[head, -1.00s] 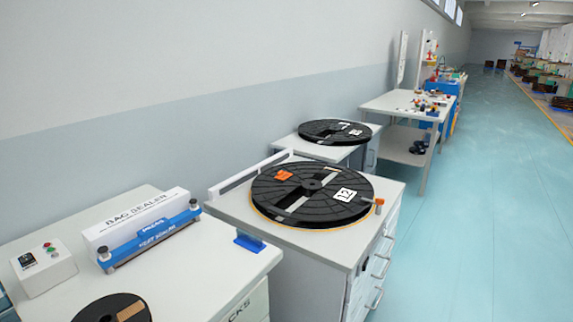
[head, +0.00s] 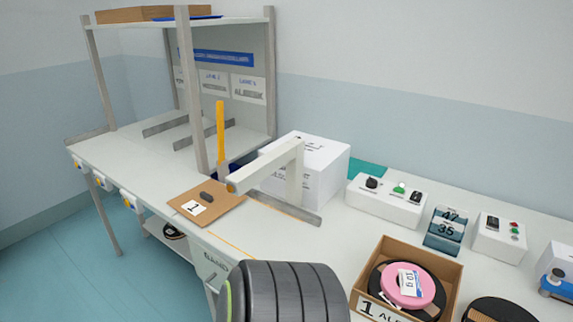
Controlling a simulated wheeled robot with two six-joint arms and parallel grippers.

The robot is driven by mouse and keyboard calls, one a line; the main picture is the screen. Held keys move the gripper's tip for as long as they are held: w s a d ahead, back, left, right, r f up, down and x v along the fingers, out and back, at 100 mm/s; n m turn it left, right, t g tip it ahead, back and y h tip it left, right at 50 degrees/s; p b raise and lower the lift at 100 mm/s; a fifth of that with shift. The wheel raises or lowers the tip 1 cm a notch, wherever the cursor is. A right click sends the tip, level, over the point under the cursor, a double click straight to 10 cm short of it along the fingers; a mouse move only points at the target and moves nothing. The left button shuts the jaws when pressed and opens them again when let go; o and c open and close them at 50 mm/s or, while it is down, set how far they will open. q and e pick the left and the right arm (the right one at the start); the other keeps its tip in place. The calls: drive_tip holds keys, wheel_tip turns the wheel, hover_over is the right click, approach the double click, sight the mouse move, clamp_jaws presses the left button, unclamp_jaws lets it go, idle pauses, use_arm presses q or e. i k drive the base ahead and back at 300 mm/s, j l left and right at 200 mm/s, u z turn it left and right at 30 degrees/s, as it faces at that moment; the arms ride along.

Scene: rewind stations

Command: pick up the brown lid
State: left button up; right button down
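The brown lid (head: 226,202) lies flat on the white worktable in the head view, left of the middle. It is a thin cardboard-coloured square with a small dark grip on top and a white label reading 1. Nothing covers it. Neither of my grippers shows in this view. A dark grey ribbed arm part of mine rises at the bottom edge, nearer than the lid and apart from it in the picture.
A pale angled arm stand (head: 296,180) and a white box (head: 326,163) stand right of the lid. A shelf post (head: 189,100) rises behind it. An open cardboard box (head: 447,268) holding pink and black reels stands front right. Control boxes (head: 386,202) line the back.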

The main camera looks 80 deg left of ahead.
sight(207, 202)
drive_tip(key=u, duration=3.25)
drive_tip(key=z, duration=0.2)
